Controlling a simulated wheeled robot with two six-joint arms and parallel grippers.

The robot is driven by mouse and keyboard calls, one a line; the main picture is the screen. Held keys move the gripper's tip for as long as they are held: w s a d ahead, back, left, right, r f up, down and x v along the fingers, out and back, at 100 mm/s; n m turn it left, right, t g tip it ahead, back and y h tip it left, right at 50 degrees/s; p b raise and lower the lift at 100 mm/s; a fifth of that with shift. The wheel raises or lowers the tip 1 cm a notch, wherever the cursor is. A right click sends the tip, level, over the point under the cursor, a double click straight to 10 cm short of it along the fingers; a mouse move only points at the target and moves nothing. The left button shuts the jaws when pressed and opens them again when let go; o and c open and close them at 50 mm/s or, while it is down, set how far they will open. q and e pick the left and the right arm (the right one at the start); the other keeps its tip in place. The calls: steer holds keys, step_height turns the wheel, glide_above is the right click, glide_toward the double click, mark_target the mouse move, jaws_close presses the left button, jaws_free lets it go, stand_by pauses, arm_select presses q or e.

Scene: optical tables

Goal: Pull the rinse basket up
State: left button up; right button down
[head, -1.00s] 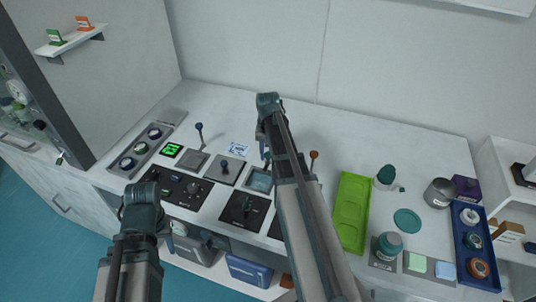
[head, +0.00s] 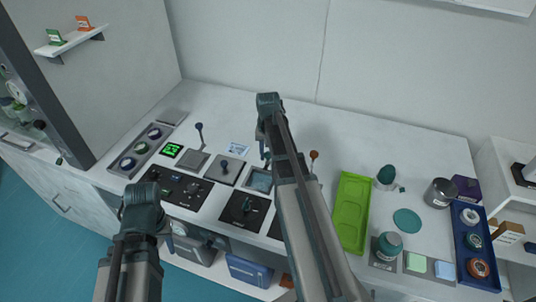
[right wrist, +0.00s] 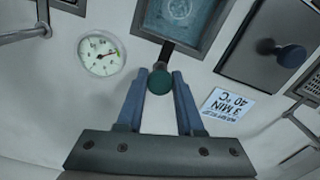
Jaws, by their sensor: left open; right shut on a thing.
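The rinse basket sits in a square framed basin (head: 260,181) with a pale blue inside, and the basin also shows at the top of the right wrist view (right wrist: 182,12). A dark handle with a round green knob (right wrist: 160,80) extends from the basin's edge. My right gripper (right wrist: 158,84) is shut on this knob, with one blue finger on each side; in the head view its fingers (head: 264,148) are partly hidden by my arm. My left gripper (head: 145,205) is at the lower left, above the front controls, away from the basin. Its fingers are mostly hidden.
A 3 MIN 40 °C card (right wrist: 229,104) and a knobbed plate (right wrist: 270,46) lie beside the basin. A round gauge (right wrist: 102,53) is on the other side.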

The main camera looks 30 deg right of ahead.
step_height(320, 180, up, 7)
steer(key=p, duration=0.6)
steer(key=shift+f+p, duration=0.2)
steer(key=shift+p, duration=0.1)
steer(key=shift+w+d+f, duration=0.1)
steer(key=shift+f, duration=0.05)
steer(key=c, duration=0.5)
jaws_free()
steer(key=shift+c, duration=0.2)
step_height(320, 180, up, 14)
steer(key=p, duration=1.3)
steer(key=shift+p, duration=0.35)
steer(key=shift+f, duration=0.1)
